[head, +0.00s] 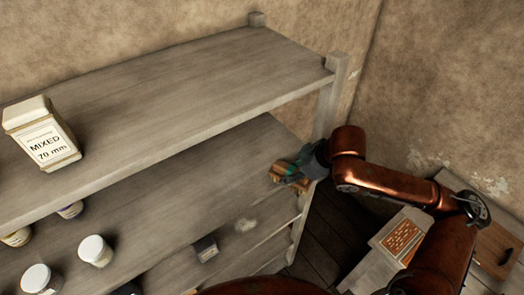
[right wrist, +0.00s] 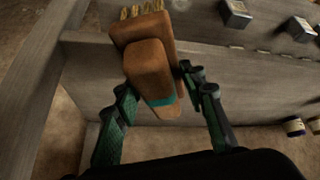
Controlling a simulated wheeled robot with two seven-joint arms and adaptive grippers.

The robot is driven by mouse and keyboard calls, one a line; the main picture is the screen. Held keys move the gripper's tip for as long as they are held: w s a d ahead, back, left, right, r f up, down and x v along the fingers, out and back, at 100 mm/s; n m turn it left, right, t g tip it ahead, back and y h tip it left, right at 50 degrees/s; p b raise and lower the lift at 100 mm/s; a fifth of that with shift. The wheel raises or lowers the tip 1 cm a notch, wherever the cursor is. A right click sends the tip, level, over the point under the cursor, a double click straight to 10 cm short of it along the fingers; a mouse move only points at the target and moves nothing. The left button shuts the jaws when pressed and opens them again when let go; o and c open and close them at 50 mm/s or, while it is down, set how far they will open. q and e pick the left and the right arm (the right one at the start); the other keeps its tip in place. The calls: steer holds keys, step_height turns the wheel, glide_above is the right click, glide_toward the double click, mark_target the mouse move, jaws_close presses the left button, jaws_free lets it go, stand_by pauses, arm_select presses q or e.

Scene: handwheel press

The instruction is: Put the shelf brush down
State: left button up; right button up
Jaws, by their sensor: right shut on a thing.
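The shelf brush (right wrist: 152,68) is a brown wooden block with a teal band and pale bristles, seen in the right wrist view. My right gripper (right wrist: 158,85) has its green fingers on either side of it and is shut on it. In the head view the brush (head: 278,172) shows small at the right end of the grey shelf (head: 190,188), below the top board. My right gripper (head: 298,170) partly hides it there. I cannot tell whether the brush touches the board. My left gripper is not in view.
A cream container marked MIXED 70 mm (head: 42,133) stands on the top board. Several jars (head: 95,250) stand lower left. A small grey block (head: 206,248) and a pale dusty patch (head: 246,225) lie lower down. A shelf post (head: 326,100) rises near my right arm.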

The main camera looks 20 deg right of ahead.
steer(key=shift+r+p, duration=0.1)
steer(key=shift+p, duration=0.25)
steer(key=shift+w+a, duration=0.15)
steer(key=shift+w, duration=0.2)
steer(key=w+a, duration=0.1)
steer(key=w, duration=0.1)
steer(key=w+a+p, duration=0.1)
steer(key=w+a, duration=0.2)
steer(key=w, duration=0.1)
steer(key=shift+w+a, duration=0.2)
steer(key=shift+a, duration=0.05)
steer(key=w, duration=0.1)
steer(key=w+a, duration=0.1)
steer(key=w+a+p, duration=0.1)
steer(key=shift+w+a+f, duration=0.1)
steer(key=shift+f, duration=0.85)
steer(key=shift+s+d, duration=0.2)
steer(key=o, duration=0.8)
steer(key=shift+w+a+f, duration=0.1)
steer(key=shift+a+f, duration=0.05)
steer(key=o, duration=0.3)
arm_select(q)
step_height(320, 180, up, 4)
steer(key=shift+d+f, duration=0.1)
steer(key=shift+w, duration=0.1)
